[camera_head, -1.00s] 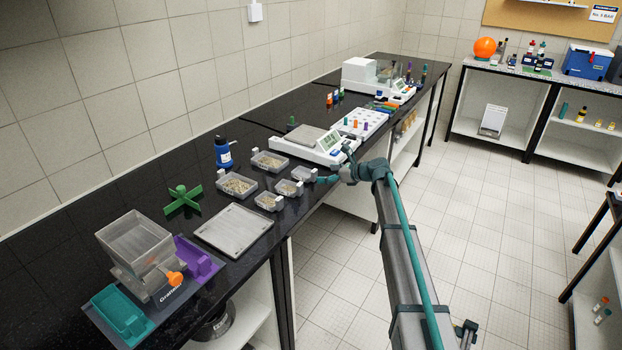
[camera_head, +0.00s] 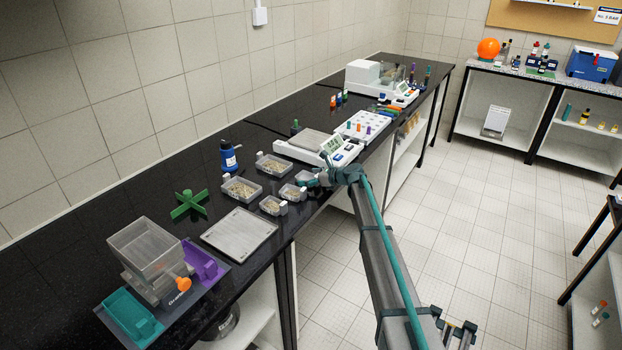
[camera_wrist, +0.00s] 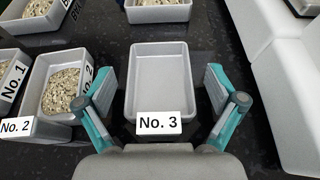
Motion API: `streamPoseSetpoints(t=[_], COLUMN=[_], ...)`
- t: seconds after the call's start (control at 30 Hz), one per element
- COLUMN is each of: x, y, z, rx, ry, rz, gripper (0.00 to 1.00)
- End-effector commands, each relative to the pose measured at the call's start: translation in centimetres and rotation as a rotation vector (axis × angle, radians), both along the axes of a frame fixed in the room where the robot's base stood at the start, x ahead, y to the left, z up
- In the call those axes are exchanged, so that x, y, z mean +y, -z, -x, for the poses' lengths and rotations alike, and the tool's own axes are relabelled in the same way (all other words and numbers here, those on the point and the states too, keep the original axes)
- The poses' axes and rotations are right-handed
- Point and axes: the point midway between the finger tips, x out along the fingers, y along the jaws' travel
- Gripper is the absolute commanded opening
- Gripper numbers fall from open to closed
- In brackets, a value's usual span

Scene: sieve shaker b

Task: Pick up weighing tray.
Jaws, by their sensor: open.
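A small empty grey tray (camera_wrist: 160,80) with a white "No. 3" label sits upright on the dark worktop in the wrist view. My gripper (camera_wrist: 158,98) is open, with one teal finger on each side of the tray; gaps show between the fingers and its walls. In the head view my gripper (camera_head: 312,181) is low over the bench's front edge, beside the small trays, and largely covers the "No. 3" tray. A grain-filled tray (camera_wrist: 42,128) labelled "No. 2" stands just left of the left finger.
More grain trays (camera_head: 242,188) stand to the left and behind. A white balance (camera_head: 290,150) is close on the right, its body (camera_wrist: 290,90) rising beside the right finger. A flat grey plate (camera_head: 240,234), a green cross (camera_head: 188,205) and a blue bottle (camera_head: 228,157) are farther off.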

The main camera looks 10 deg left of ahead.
Motion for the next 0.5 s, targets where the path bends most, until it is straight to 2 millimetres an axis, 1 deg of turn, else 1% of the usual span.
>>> streamPoseSetpoints(t=[0.17,0.27,0.43,0.47,0.5], x=[0.01,0.01,-0.01,-0.01,-0.01], y=[0.07,0.06,0.06,0.06,0.06], z=[0.04,0.04,0.05,0.05,0.05], rx=[0.000,-0.001,-0.001,-0.001,-0.001], ry=[0.000,0.000,0.000,0.000,0.000], rz=[0.000,0.000,0.000,0.000,0.000], gripper=[0.94,0.79,0.50,0.46,0.46])
